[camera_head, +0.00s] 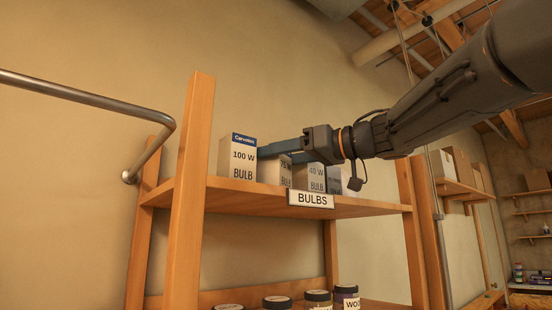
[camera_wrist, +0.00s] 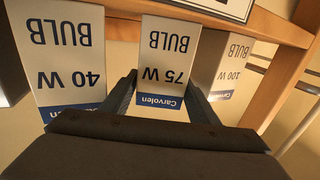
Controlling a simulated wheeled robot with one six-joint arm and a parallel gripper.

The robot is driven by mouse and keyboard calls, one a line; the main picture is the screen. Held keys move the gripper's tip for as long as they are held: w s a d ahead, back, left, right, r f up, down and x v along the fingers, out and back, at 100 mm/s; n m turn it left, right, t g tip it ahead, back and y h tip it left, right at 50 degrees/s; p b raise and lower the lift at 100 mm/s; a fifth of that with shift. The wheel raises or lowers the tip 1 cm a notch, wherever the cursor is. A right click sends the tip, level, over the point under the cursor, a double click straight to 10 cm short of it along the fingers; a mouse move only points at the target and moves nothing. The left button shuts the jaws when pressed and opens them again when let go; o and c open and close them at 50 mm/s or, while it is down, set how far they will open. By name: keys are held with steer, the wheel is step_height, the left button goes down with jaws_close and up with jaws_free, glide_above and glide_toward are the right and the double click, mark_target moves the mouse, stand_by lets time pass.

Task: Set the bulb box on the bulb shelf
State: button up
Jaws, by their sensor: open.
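The bulb shelf (camera_head: 235,198) is a wooden board with a "BULBS" label (camera_head: 311,199) on its front edge. A white 75 W bulb box (camera_head: 274,173) with a blue top band appears to stand upright on it, between the 100 W box (camera_head: 238,163) and the 40 W box (camera_head: 310,178). My gripper (camera_head: 268,149) reaches in from the right over the 40 W box. In the wrist view, the open fingers (camera_wrist: 161,82) lie on either side of the 75 W box (camera_wrist: 168,50), with a gap visible at its sides. Its back is hidden.
The 40 W box (camera_wrist: 65,55) and 100 W box (camera_wrist: 228,65) flank the fingers closely. Another box (camera_head: 335,180) is partly hidden at the right. A wooden post (camera_head: 188,190) bounds the shelf's left; jars (camera_head: 318,298) stand below. A metal rail (camera_head: 90,97) runs along the wall.

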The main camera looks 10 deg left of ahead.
steer(key=b+v, duration=0.3)
steer(key=v, duration=0.9)
steer(key=shift+s, duration=0.1)
